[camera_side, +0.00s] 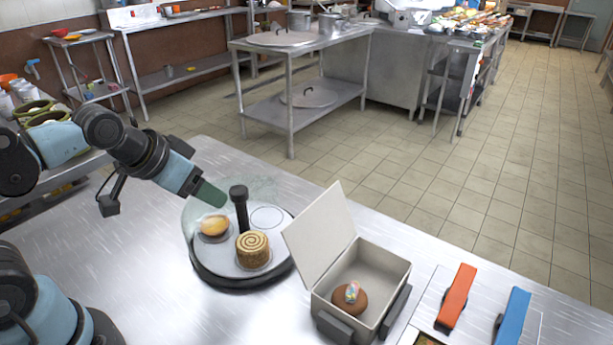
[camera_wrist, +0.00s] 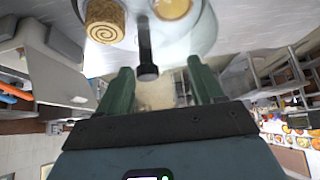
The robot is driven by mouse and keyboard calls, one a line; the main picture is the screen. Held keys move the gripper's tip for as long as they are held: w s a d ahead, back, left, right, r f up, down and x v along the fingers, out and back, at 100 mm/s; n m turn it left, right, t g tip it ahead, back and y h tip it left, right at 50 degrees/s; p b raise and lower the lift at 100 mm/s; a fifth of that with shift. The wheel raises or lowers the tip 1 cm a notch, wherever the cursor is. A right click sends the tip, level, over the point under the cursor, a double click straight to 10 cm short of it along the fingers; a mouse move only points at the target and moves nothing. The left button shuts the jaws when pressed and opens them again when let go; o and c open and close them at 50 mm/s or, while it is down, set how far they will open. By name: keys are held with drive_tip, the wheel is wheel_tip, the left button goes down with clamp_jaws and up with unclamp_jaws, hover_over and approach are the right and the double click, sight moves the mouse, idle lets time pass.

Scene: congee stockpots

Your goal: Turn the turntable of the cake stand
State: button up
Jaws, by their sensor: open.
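The cake stand stands on the steel table, with a pale round turntable (camera_side: 217,259) on a dark base and a dark upright post (camera_side: 240,208) with a knob on top. A spiral roll cake (camera_side: 252,249) and a yellow tart (camera_side: 214,226) sit on the turntable, beside an empty ring mark. Clear greenish glass curves round the stand's back and left. My gripper (camera_side: 213,196) is just left of the post, its green fingers pointing toward it. In the wrist view my gripper (camera_wrist: 159,68) is open and empty, with the post (camera_wrist: 147,62) showing between its fingers; contact cannot be told.
A white box (camera_side: 385,268) with its lid raised stands right of the stand, holding a brown round cake (camera_side: 350,297) with a colourful top. Orange (camera_side: 456,296) and blue (camera_side: 513,317) handled pieces lie at the far right.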

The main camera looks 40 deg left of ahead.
sight(238, 189)
drive_tip(key=r+m+g, duration=0.1)
drive_tip(key=r, duration=0.2)
drive_tip(key=r+m, duration=0.1)
drive_tip(key=r, duration=0.2)
drive_tip(key=w+d+r+m+g+h, duration=0.1)
drive_tip(key=r, duration=0.2)
drive_tip(key=shift+r+g, duration=0.2)
drive_tip(key=shift+g, duration=0.1)
drive_tip(key=shift+x, duration=6)
drive_tip(key=shift+d, duration=0.15)
drive_tip(key=shift+c, duration=0.3)
clamp_jaws()
